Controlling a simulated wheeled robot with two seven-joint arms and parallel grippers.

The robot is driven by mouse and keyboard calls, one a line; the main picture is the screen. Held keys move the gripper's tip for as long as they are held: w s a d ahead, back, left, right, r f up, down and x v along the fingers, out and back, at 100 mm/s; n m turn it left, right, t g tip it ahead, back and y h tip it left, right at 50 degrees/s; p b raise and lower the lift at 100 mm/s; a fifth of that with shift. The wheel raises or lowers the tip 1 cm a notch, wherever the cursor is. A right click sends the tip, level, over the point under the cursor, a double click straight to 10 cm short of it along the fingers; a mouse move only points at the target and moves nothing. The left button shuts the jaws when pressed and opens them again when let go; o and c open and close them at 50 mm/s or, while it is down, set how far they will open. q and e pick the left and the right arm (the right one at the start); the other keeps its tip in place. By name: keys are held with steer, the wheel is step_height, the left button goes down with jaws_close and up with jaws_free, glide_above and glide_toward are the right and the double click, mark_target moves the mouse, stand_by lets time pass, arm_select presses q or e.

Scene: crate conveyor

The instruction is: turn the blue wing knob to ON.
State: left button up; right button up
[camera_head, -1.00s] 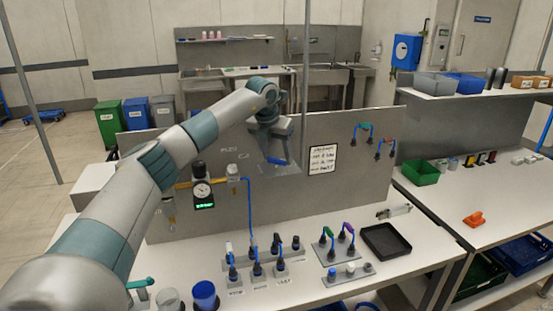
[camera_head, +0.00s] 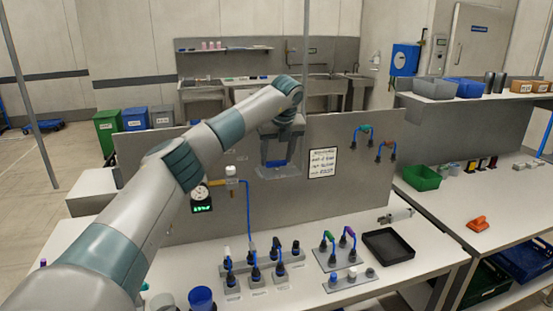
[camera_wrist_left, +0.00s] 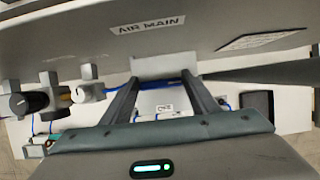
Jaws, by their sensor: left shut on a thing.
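The blue wing knob (camera_head: 277,164) shows as a small, roughly level blue bar on the upright grey panel (camera_head: 225,150), mostly hidden by my left gripper (camera_head: 276,158). That gripper is shut on the knob, reaching it from above the bench. In the left wrist view, the two dark fingers of my left gripper (camera_wrist_left: 161,77) stand below the AIR MAIN label (camera_wrist_left: 149,26). A thin blue strip shows between their tips. ON and OFF marks cannot be read, so the knob's setting is unclear. My right gripper is out of view.
A pressure gauge with a green display (camera_head: 202,208) sits left of the knob, partly behind my arm. A blue hose (camera_head: 248,210) runs down to several plugs (camera_head: 262,262) on the bench. A written sheet (camera_head: 322,163) is right of the knob. A black tray (camera_head: 388,246) lies farther right.

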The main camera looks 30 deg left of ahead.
arm_select(q)
steer(key=shift+r, duration=0.15)
steer(key=o, duration=0.8)
steer(key=shift+c, duration=0.2)
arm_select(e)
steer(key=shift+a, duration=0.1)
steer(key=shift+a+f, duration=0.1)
arm_select(q)
steer(key=shift+s+d+r+b, duration=0.1)
steer(key=shift+d+r+b, duration=0.1)
steer(key=shift+r+b, duration=0.25)
steer(key=b+v, duration=0.4)
steer(key=v, duration=1.2)
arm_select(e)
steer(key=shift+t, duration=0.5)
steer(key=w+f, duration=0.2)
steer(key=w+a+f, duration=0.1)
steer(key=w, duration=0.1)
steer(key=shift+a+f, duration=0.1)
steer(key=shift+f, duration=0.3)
